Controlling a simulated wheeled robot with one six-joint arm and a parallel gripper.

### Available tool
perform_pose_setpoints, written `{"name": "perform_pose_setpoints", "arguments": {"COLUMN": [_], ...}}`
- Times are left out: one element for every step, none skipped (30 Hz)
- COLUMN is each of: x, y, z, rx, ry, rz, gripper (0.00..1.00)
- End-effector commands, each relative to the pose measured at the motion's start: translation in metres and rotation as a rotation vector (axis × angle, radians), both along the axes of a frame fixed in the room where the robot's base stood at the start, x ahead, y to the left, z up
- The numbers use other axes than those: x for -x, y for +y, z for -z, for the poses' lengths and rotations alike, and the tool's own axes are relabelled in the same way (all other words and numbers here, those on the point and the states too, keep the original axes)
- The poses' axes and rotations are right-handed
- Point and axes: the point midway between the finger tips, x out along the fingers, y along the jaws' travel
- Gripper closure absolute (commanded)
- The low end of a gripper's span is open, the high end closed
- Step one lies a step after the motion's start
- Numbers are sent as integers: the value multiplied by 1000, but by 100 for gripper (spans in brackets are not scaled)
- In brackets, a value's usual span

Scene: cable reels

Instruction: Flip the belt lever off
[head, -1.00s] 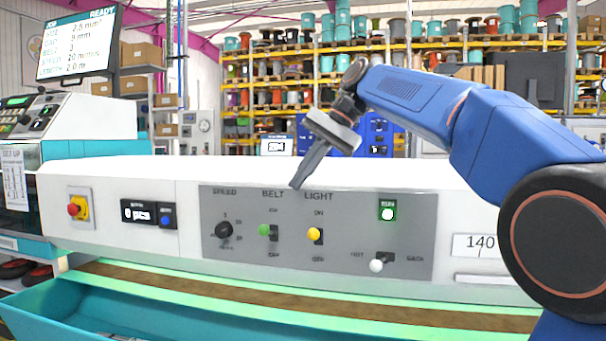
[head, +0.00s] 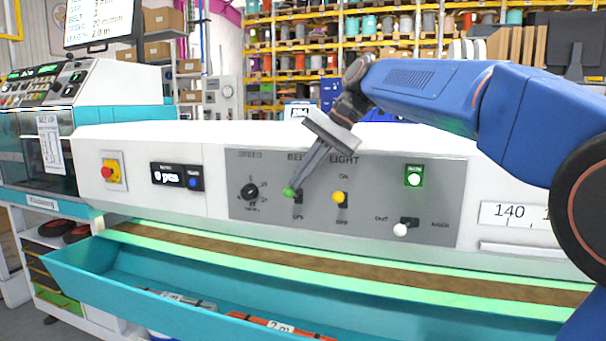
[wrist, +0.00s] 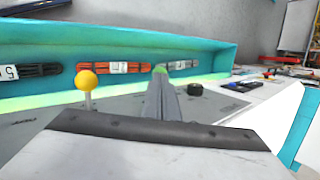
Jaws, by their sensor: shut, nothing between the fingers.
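The belt lever has a green knob (head: 289,191) and sits under the BELT label on the grey control panel (head: 375,225), above its OFF mark. My gripper (head: 295,184) is shut and empty, its fingertips pointing down at the green knob from above and slightly right. They overlap or nearly touch it; contact cannot be told. In the wrist view my closed fingers (wrist: 162,88) point forward, and a bit of the green knob (wrist: 160,69) shows at their tip, mostly hidden. The lever's stem is largely hidden there.
The yellow-knobbed light lever (head: 338,196) stands close right of the belt lever. The black speed dial (head: 250,192) is to the left, the white-knobbed lever (head: 400,230) lower right. A teal trough (head: 130,285) with cable bundles runs below the panel.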

Motion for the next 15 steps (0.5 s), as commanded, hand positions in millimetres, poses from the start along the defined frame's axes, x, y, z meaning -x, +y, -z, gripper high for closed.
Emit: {"name": "perform_pose_setpoints", "arguments": {"x": [0, 0, 0, 0, 0, 1, 1, 2, 2, 3, 4, 5, 7, 8, 9], "y": [0, 0, 0, 0, 0, 0, 0, 0, 0, 1, 1, 2, 2, 3, 3], "z": [0, 0, 0, 0, 0, 0, 0, 0, 1, 1, 2, 3, 4, 4, 6], "rx": [0, 0, 0, 0, 1, 2, 3, 6, 9, 12, 15, 21, 25, 32, 39], "ry": [0, 0, 0, -1, -2, -5, -9, -15, -23, -31, -41, -55, -69, -85, -108], "rz": [0, 0, 0, 0, 0, 0, -1, -1, -1, 0, 0, -2, -1, -2, -2], "gripper": [100, 100, 100, 100, 100, 100, 100, 100, 100, 100, 100, 100, 100, 100, 100]}}
